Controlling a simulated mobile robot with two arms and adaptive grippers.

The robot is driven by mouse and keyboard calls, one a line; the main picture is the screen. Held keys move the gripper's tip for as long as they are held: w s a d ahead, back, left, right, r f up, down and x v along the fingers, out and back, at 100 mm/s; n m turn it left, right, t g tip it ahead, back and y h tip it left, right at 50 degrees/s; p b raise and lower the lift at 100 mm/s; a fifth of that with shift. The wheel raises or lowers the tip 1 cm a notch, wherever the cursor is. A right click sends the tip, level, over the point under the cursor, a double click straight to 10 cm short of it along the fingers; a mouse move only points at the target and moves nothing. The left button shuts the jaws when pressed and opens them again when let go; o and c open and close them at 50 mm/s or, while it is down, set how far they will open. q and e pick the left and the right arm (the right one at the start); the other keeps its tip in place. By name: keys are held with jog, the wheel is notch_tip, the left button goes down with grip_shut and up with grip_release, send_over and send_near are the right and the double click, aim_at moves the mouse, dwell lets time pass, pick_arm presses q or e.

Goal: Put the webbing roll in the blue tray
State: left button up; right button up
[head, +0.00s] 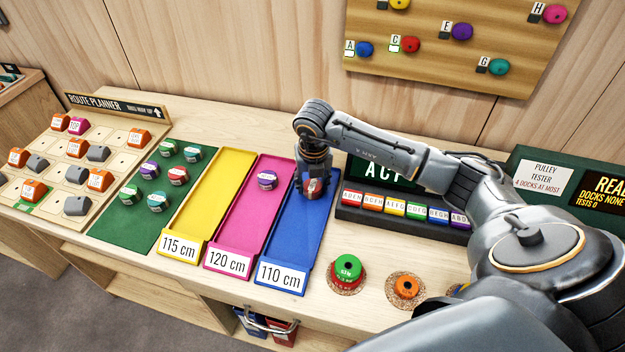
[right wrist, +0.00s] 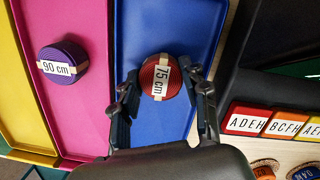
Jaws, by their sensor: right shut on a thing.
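A red webbing roll (right wrist: 149,72) labelled 75 cm is between the fingers of my right gripper (right wrist: 167,92), which is shut on it. In the head view the right gripper (head: 312,188) points down over the back half of the blue tray (head: 290,232), with the red roll (head: 315,185) low at its fingertips. The blue tray carries a 110 cm sign and is otherwise empty; its bare floor shows in the right wrist view (right wrist: 185,28). I cannot tell whether the roll touches the tray floor. My left gripper is not in view.
Left of the blue tray are a pink tray (head: 235,230) with a purple 90 cm roll (head: 267,180) and an empty yellow tray (head: 205,205). Several rolls sit on a green mat (head: 135,232). A dark rack of coloured labelled blocks (head: 400,208) stands close on the right.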

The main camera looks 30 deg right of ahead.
aim_at(313, 191)
jog(key=shift+f, duration=0.15)
jog(key=o, duration=1.1)
jog(key=shift+o, duration=0.2)
jog(key=shift+r, duration=0.3)
notch_tip(313, 191, up, 12)
jog(key=s+a+b, duration=0.1)
jog(key=shift+s+f, duration=0.2)
jog(key=shift+s, duration=0.1)
